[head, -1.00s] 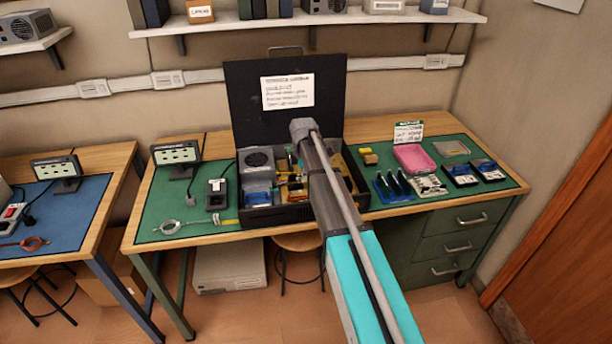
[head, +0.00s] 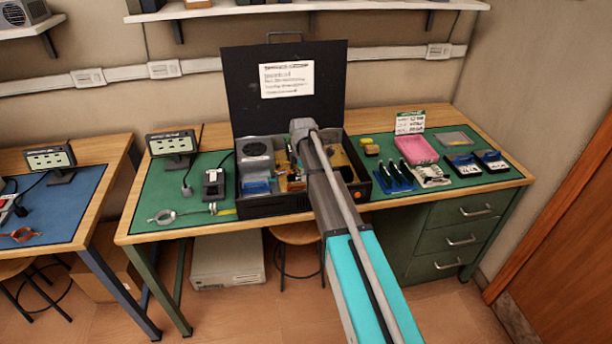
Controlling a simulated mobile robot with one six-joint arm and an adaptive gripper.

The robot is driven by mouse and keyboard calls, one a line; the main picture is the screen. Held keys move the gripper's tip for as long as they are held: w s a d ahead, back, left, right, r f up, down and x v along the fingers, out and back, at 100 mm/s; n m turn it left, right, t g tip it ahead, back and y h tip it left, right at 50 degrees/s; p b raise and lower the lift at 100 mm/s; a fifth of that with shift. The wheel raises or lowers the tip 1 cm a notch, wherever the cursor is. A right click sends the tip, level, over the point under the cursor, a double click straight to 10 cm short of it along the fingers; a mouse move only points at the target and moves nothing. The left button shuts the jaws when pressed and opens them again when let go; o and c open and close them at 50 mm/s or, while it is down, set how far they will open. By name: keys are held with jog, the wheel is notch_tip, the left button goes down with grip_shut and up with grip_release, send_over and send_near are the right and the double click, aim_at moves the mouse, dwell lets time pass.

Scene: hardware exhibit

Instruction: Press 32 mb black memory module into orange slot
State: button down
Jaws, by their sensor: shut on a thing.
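An open black computer case (head: 275,208) stands on the green bench mat, its lid upright behind it. Inside are a grey fan unit, a blue part (head: 256,186) and yellow-brown and orange parts (head: 292,178). Which of these is the orange slot I cannot tell. My arm reaches over the middle of the case, and its grey end joint (head: 303,128) is above the case. My gripper and anything in it are hidden behind the arm. Dark upright modules stand in a blue rack (head: 394,180) right of the case; I cannot read any label on them.
Right of the case lie a pink tray (head: 416,150), small yellow blocks (head: 370,148) and two dark blue-edged boxes (head: 463,166). On the left are a black device (head: 213,184) and a small display stand (head: 172,146).

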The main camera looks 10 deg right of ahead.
jog(key=shift+f+b, duration=1.6)
jog(key=shift+b, duration=0.05)
dwell(2.3)
dwell(0.5)
jog(key=c, duration=0.7)
grip_release()
jog(key=o, duration=0.3)
jog(key=shift+r+p, duration=0.7)
dwell(0.9)
